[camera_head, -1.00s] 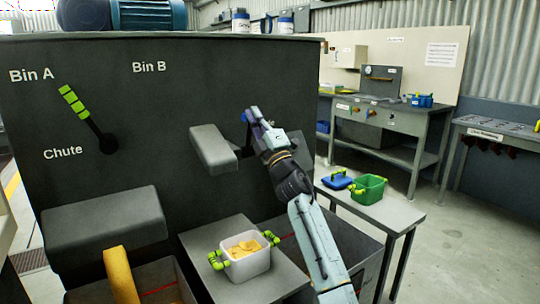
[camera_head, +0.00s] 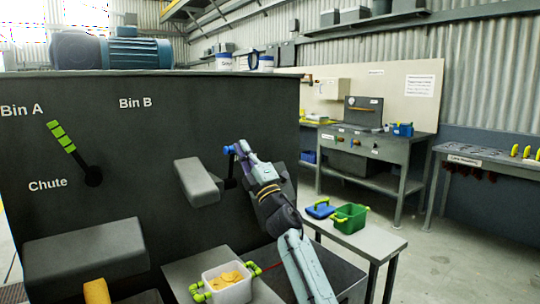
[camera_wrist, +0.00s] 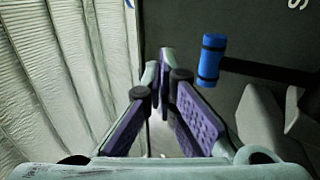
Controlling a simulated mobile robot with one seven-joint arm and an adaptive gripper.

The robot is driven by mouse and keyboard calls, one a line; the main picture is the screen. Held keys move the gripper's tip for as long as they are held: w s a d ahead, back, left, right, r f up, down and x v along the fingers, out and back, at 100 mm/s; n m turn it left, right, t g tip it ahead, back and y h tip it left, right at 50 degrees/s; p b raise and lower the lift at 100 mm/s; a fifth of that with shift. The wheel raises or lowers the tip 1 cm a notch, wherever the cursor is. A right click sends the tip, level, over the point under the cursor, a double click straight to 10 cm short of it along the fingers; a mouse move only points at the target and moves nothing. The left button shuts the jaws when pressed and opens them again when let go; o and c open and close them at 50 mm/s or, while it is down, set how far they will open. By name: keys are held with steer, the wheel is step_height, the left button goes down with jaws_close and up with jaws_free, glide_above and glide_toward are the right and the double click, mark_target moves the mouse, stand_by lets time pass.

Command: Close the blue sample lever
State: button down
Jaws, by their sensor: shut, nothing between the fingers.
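The blue sample lever has a blue grip (camera_head: 230,149) on a black arm, on the dark machine's front panel in the head view. The arm stands roughly upright, its lower part near a grey protruding spout. In the wrist view the blue grip (camera_wrist: 211,60), with black bands, lies right of the fingers, and its black rod runs off to the right. My gripper (camera_head: 240,147) is beside the grip, on its right in the head view. In the wrist view my gripper (camera_wrist: 160,66) has its purple-padded fingers together, with nothing between them. Whether a finger touches the grip I cannot tell.
A green-handled lever (camera_head: 62,136) points up toward "Bin A". The grey spout (camera_head: 197,182) juts out left of the blue lever. Below is a white container (camera_head: 227,284) with yellow pieces. A side table (camera_head: 375,238) at right holds a green bin and a blue lid.

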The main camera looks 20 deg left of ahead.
steer(key=s+d+r+b, duration=0.1)
steer(key=s+d, duration=0.5)
steer(key=d, duration=0.1)
steer(key=shift+d+b, duration=0.3)
steer(key=shift+b, duration=0.05)
steer(key=shift+r, duration=0.1)
